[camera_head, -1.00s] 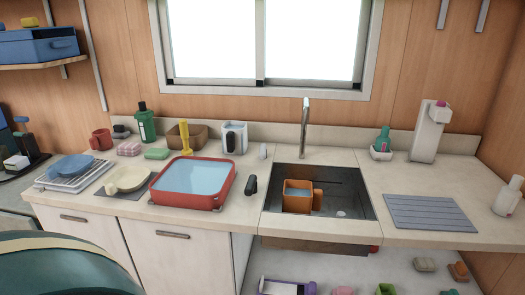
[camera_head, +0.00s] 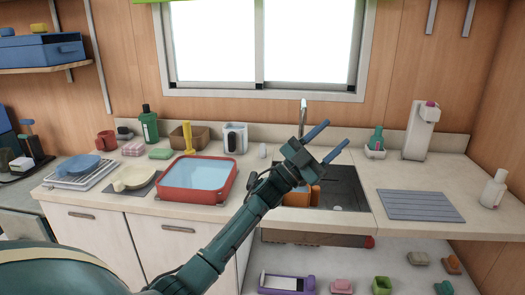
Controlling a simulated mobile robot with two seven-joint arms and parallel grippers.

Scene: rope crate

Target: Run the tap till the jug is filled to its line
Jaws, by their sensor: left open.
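The orange jug (camera_head: 297,198) stands in the sink (camera_head: 345,190), its handle to the right. My left arm and gripper cover much of it, so its inside, line and water level are hidden. The tap (camera_head: 303,106) rises behind the sink; its lower part is hidden behind my gripper. My left gripper (camera_head: 336,132) is open and empty, its two blue fingers spread apart and pointing up and right, in front of the tap and above the sink in the picture. I cannot see any water running. My right gripper is not in view.
A red basin of water (camera_head: 229,188) stands left of the sink. A grey ridged mat (camera_head: 420,206) lies to the right. A white dispenser (camera_head: 419,133) and a soap holder with a green bottle (camera_head: 375,148) stand behind it. A pump bottle (camera_head: 493,190) is at far right.

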